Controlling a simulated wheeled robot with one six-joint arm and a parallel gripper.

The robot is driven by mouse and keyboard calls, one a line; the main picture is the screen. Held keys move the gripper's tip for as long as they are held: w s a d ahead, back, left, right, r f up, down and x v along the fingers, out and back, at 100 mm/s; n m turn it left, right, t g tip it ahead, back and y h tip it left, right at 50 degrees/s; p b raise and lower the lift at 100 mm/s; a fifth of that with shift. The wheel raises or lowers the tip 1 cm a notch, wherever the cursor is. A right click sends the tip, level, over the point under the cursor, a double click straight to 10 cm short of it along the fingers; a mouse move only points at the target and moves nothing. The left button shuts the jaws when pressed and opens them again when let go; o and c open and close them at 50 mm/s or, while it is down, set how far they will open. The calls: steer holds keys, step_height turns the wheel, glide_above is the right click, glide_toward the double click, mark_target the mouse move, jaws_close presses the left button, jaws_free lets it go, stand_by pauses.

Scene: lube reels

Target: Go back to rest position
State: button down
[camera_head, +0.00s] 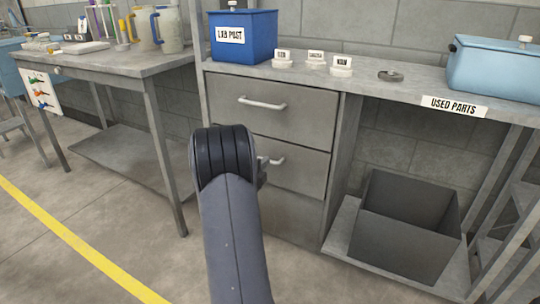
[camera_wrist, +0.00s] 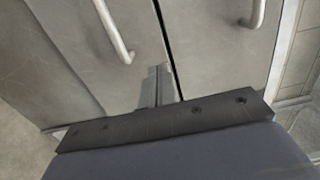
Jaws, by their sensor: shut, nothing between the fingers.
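My gripper (camera_wrist: 157,85) shows in the wrist view as two narrow grey fingers side by side, shut with nothing between them. It points at the grey drawer fronts, apart from the handles as far as I can tell. In the head view my arm rises from the bottom centre, bent at a dark joint, and hides most of the gripper. The upper drawer (camera_head: 268,108) and the lower drawer (camera_head: 285,160) are both closed. Part of the lower handle is hidden behind my arm.
The counter holds a blue bin (camera_head: 243,35), small labelled holders (camera_head: 315,60), a dark ring (camera_head: 390,76) and a light-blue box (camera_head: 495,70). An open grey bin (camera_head: 405,225) stands on the low shelf. A table (camera_head: 110,62) with jugs stands left.

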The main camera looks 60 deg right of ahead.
steer(key=shift+s+a, duration=0.15)
steer(key=shift+a, duration=1.25)
steer(key=shift+d, duration=0.1)
